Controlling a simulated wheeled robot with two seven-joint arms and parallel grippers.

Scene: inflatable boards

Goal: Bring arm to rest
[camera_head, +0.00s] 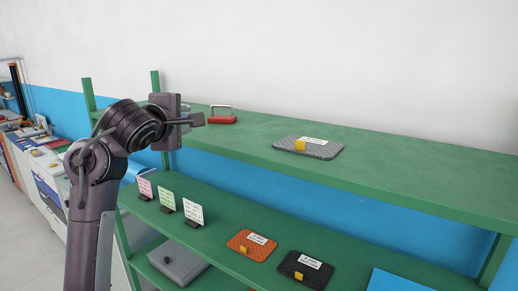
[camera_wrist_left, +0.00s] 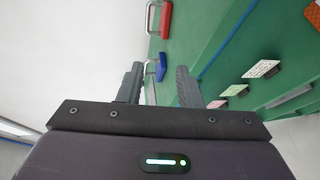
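My left arm rises from the lower left of the head view. Its gripper (camera_head: 196,119) is up at the left end of the green top shelf (camera_head: 400,175), just left of a red block with a metal handle (camera_head: 222,117). In the left wrist view the two dark fingers (camera_wrist_left: 159,84) stand apart with nothing held between them. The red block (camera_wrist_left: 166,18) and a small blue block (camera_wrist_left: 160,68) lie beyond the fingertips there. My right gripper is in neither view.
A grey patterned board (camera_head: 308,147) with a yellow piece lies on the top shelf. The lower shelf holds an orange board (camera_head: 251,246), a black board (camera_head: 305,270) and three small cards (camera_head: 167,199). A green post (camera_head: 156,82) stands close behind my gripper.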

